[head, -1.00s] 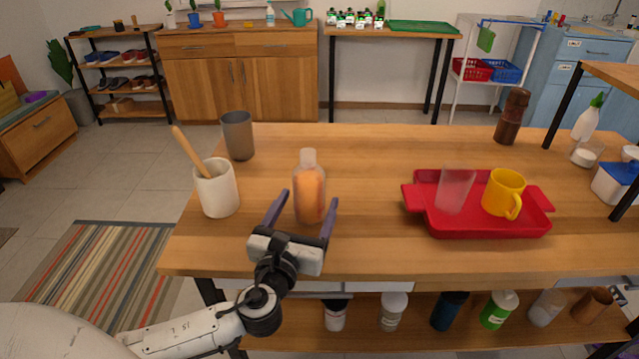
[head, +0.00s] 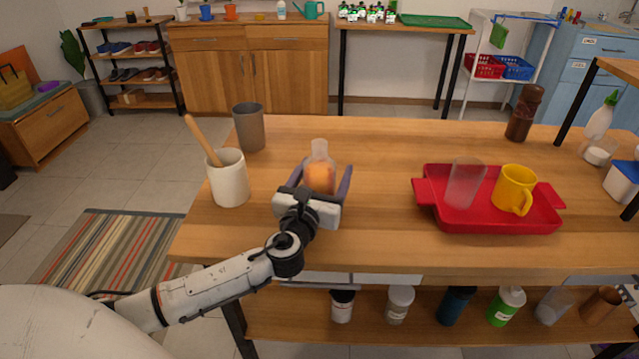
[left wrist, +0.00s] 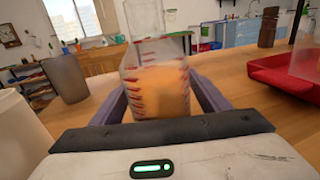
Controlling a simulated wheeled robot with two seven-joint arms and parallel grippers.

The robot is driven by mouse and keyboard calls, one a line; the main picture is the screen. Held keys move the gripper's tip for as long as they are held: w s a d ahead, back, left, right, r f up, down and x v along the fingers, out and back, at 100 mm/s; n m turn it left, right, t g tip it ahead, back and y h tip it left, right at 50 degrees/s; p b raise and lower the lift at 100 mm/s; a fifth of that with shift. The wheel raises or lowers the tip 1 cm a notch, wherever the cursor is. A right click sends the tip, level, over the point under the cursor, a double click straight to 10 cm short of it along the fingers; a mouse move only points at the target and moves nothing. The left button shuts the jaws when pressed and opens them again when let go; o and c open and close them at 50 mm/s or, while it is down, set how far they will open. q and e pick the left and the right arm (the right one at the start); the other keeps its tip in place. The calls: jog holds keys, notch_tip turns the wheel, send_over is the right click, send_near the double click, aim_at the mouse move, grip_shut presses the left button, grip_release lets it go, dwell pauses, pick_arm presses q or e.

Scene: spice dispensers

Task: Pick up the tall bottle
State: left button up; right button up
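The tall bottle (head: 319,172) is clear with orange contents and a narrow neck, and stands upright on the wooden table (head: 375,220). In the left wrist view the bottle (left wrist: 158,85) is straight ahead, with red marks on its wall. My left gripper (head: 325,175) is open, its two purple fingers on either side of the bottle. In the left wrist view the fingers of the left gripper (left wrist: 160,100) flank the bottle, and I cannot tell if they touch it. The bottle's lower part is hidden behind the gripper body in the head view. My right gripper is not in view.
A white pot (head: 230,182) with a wooden stick and a grey cup (head: 249,128) stand left of the bottle. A red tray (head: 425,192) with a clear glass (head: 464,184) and yellow mug (head: 514,188) is to the right. The table between bottle and tray is clear.

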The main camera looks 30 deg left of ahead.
pick_arm(q)
jog(key=c, duration=1.1)
jog(key=shift+c, duration=0.8)
jog(key=shift+r, duration=0.15)
